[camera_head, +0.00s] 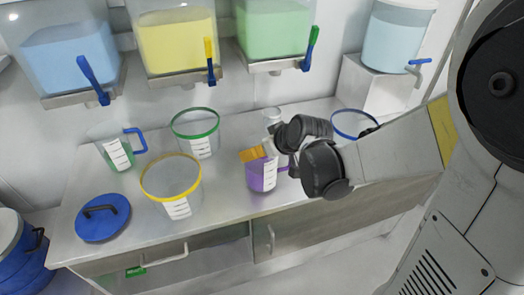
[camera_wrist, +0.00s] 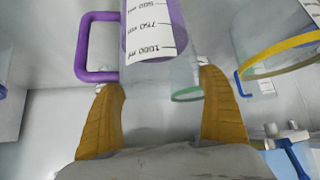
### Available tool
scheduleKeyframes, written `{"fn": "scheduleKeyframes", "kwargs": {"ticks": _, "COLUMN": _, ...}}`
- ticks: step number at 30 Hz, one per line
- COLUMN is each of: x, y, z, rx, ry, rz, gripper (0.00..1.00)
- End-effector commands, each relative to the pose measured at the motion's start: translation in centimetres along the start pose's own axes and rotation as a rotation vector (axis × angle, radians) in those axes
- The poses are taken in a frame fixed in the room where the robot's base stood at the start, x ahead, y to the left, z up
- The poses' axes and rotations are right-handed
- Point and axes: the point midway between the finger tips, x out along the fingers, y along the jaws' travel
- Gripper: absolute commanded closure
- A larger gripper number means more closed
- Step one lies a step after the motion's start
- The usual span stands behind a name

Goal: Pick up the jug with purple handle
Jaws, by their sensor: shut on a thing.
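The jug with the purple handle (camera_head: 262,175) is clear, has a white scale label and holds purple contents. It is upright over the front of the counter; I cannot tell whether its base touches the counter. My gripper (camera_head: 258,154) has its orange fingers at the jug's upper part, shut on it. In the wrist view the jug (camera_wrist: 155,45) is between the two fingers of my gripper (camera_wrist: 163,88), and its purple handle (camera_wrist: 82,50) sticks out to the left. Part of the jug is hidden by the gripper in the head view.
On the counter (camera_head: 225,190) stand a yellow-rimmed bucket (camera_head: 170,180), a green-rimmed bucket (camera_head: 196,135), a blue-handled jug (camera_head: 115,150), a blue lid (camera_head: 103,218) and a blue-rimmed container (camera_head: 352,124). Tanks with taps, such as the green one (camera_head: 275,30), hang above.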

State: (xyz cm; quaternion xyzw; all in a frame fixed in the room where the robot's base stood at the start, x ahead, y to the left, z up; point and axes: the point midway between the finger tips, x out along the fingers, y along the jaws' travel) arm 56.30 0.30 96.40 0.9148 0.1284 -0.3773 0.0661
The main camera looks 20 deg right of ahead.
Motion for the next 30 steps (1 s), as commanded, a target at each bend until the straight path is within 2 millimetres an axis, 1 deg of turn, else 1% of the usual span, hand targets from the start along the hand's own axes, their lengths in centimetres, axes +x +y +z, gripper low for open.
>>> {"fn": "scheduleKeyframes", "kwargs": {"ticks": 1, "x": -0.6, "y": 0.0, "z": -0.6, "rx": 0.0, "ry": 0.001, "rz": 0.0, "gripper": 0.51}}
{"fn": "scheduleKeyframes", "kwargs": {"ticks": 8, "x": -2.7, "y": 0.1, "z": -2.7, "rx": 0.0, "ry": 0.001, "rz": 0.001, "gripper": 0.51}}
{"fn": "scheduleKeyframes", "kwargs": {"ticks": 9, "x": -3.1, "y": 0.9, "z": -2.5, "rx": 0.004, "ry": 0.0, "rz": 0.004, "gripper": 0.51}}
{"fn": "scheduleKeyframes", "kwargs": {"ticks": 14, "x": -5.3, "y": 3.2, "z": -2.5, "rx": 0.006, "ry": 0.001, "rz": 0.004, "gripper": 0.51}}
{"fn": "scheduleKeyframes", "kwargs": {"ticks": 21, "x": -9.1, "y": 7.2, "z": -2.6, "rx": 0.005, "ry": 0.001, "rz": 0.004, "gripper": 0.51}}
{"fn": "scheduleKeyframes", "kwargs": {"ticks": 24, "x": -10.2, "y": 8.5, "z": -2.6, "rx": 0.004, "ry": 0.002, "rz": 0.004, "gripper": 0.51}}
{"fn": "scheduleKeyframes", "kwargs": {"ticks": 30, "x": -11.4, "y": 9.8, "z": -2.5, "rx": 0.001, "ry": 0.001, "rz": 0.001, "gripper": 0.51}}
